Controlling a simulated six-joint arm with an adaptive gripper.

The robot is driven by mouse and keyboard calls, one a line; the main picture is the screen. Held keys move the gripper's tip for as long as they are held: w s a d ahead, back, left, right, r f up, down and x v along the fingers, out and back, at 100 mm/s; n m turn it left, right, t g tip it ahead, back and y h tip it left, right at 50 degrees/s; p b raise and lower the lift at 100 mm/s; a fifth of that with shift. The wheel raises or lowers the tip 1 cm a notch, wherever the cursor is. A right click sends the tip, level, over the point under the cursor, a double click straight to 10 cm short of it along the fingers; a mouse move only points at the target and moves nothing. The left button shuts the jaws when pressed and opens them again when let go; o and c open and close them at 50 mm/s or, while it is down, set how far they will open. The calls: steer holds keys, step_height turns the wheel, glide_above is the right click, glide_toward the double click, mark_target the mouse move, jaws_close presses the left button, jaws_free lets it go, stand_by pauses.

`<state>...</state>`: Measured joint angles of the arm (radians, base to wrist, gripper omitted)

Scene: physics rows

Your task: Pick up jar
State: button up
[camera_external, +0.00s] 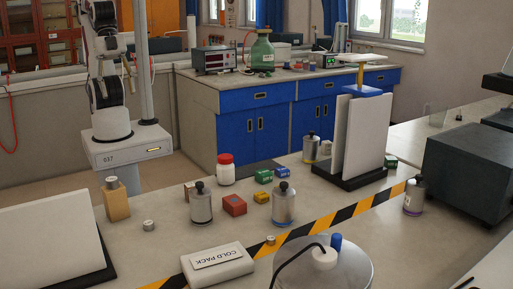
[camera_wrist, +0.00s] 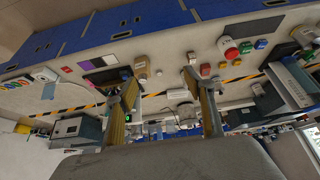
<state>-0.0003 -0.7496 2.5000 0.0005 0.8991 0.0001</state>
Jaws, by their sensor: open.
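A white jar with a red lid (camera_external: 225,170) stands upright on the table, left of the middle. It also shows in the wrist view (camera_wrist: 229,48), beyond and to the right of my fingers. My gripper (camera_wrist: 158,82) has its two yellowish fingers spread wide apart, with nothing held between them. My arm stands at the back left in the external view, well away from the jar. The gripper itself is too small there to make out clearly.
Metal bottles (camera_external: 201,203) and a red block (camera_external: 234,206) stand close in front of the jar. A white panel rack (camera_external: 359,138) rises at the right. A cold pack (camera_external: 217,265) lies in front, beside a yellow-black stripe.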

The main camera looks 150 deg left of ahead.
steer(key=w+a+f+m+t+y, duration=0.2)
steer(key=w+a+f+t, duration=0.15)
steer(key=w+a, duration=0.9)
steer(key=w+a+f+m+t+y, duration=0.15)
steer(key=w+a+f, duration=0.35)
steer(key=w+a, duration=0.8)
steer(key=s+a+f+m+t+h, duration=0.2)
steer(key=a+f+t, duration=0.1)
steer(key=a+f, duration=0.3)
steer(key=s+f+n+t+h, duration=0.1)
steer(key=s+f+n+t, duration=0.3)
steer(key=s, duration=0.5)
steer(key=shift+n+h, duration=0.25)
steer(key=shift+n, duration=0.5)
steer(key=d+f, duration=0.2)
steer(key=s+d+f, duration=0.1)
steer(key=d+f, duration=0.1)
steer(key=shift+s+d+f, duration=0.1)
steer(key=shift+d+f, duration=0.15)
steer(key=shift+d, duration=0.15)
steer(key=shift+w, duration=1.3)
